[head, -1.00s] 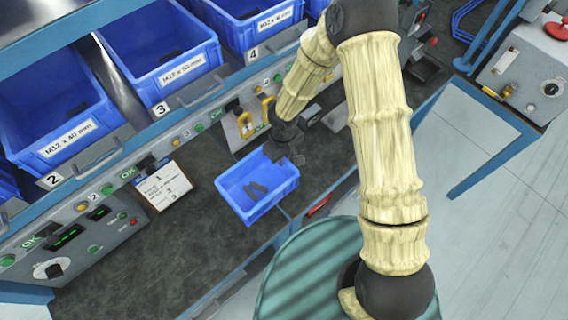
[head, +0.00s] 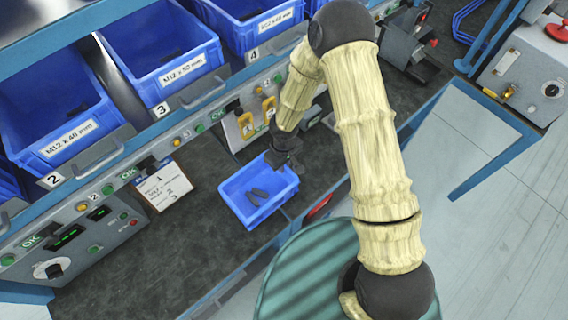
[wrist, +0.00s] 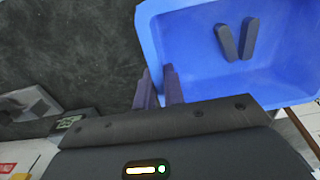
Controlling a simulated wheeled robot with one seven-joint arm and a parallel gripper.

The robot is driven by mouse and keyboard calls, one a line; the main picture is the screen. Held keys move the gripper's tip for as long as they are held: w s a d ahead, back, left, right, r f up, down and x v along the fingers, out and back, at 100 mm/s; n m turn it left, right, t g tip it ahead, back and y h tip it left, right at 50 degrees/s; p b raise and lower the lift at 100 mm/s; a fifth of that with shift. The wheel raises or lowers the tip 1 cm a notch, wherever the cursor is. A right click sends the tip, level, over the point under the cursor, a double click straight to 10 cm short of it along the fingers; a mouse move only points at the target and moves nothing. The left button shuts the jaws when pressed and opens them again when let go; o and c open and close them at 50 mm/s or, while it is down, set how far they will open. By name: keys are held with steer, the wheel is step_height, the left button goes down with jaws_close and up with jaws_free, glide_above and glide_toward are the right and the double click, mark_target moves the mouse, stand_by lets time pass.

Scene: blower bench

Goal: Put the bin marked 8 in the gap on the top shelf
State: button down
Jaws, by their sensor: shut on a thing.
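A small open blue bin (head: 236,207) shows over the bench top in the head view, with two dark oblong pieces inside. My gripper (head: 280,160) is at its upper right wall. In the wrist view my gripper (wrist: 161,86) has its two fingers shut on the wall of this bin (wrist: 205,88), one finger on each side. The two dark pieces (wrist: 238,39) lie on its floor. No number on this bin is visible. I cannot tell whether it rests on the bench or is just clear of it.
Larger blue bins marked 2 (head: 63,125), 3 (head: 165,75) and 4 (head: 262,38) stand in a row behind. A narrow space separates bins 2 and 3. A note card (head: 162,187) stands left of the small bin. The dark bench top (head: 130,262) is clear at front left.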

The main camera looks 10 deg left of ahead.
steer(key=shift+f, duration=0.2)
steer(key=c, duration=1.5)
jaws_free()
steer(key=shift+r, duration=0.1)
step_height(320, 180, up, 12)
steer(key=shift+r+p, duration=0.15)
steer(key=shift+p, duration=0.3)
